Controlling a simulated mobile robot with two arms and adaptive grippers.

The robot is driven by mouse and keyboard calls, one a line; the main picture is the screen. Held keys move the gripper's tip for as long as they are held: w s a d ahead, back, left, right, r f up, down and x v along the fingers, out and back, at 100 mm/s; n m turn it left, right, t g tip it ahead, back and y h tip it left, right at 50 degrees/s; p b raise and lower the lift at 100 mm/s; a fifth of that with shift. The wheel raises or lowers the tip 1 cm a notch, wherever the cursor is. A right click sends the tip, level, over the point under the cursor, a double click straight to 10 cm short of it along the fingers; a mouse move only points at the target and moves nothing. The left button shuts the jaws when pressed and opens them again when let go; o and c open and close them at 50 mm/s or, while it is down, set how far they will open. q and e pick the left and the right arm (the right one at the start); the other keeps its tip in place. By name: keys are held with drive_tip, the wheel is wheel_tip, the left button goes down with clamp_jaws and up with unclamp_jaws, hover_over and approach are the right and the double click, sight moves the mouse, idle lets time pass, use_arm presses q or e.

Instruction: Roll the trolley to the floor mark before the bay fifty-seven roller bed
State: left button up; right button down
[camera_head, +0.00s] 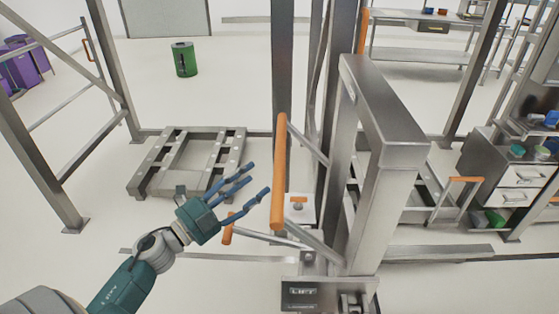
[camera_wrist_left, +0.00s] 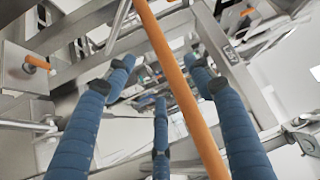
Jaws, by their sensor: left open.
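My left gripper (camera_head: 256,181) is open, its blue fingers spread just left of an upright orange bar (camera_head: 279,170) on a grey metal lift frame (camera_head: 383,110). In the left wrist view the orange bar (camera_wrist_left: 182,85) runs diagonally across the gap between the open fingers (camera_wrist_left: 160,75); I cannot tell whether they touch it. A shorter orange handle (camera_head: 228,229) is just below the hand. A low metal frame with crossbars (camera_head: 150,172) lies on the floor at left; I cannot tell whether it is the roller bed. I cannot single out the trolley or floor mark. My right gripper is out of view.
A panel labelled LIFT (camera_head: 301,294) is at the bottom centre. A drawer cabinet (camera_head: 495,175) and shelves stand at right. A green bin (camera_head: 185,59) and purple bins (camera_head: 25,62) are farther back. Metal posts divide the space; pale floor is open at left.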

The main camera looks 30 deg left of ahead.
sight(279, 161)
use_arm(q)
drive_tip(key=p+x, duration=0.2)
drive_tip(key=x, duration=0.7)
drive_tip(key=shift+w+d+r, duration=0.15)
drive_tip(key=shift+w, duration=0.1)
drive_tip(key=shift+w+d, duration=0.2)
drive_tip(key=shift+w, duration=0.25)
clamp_jaws()
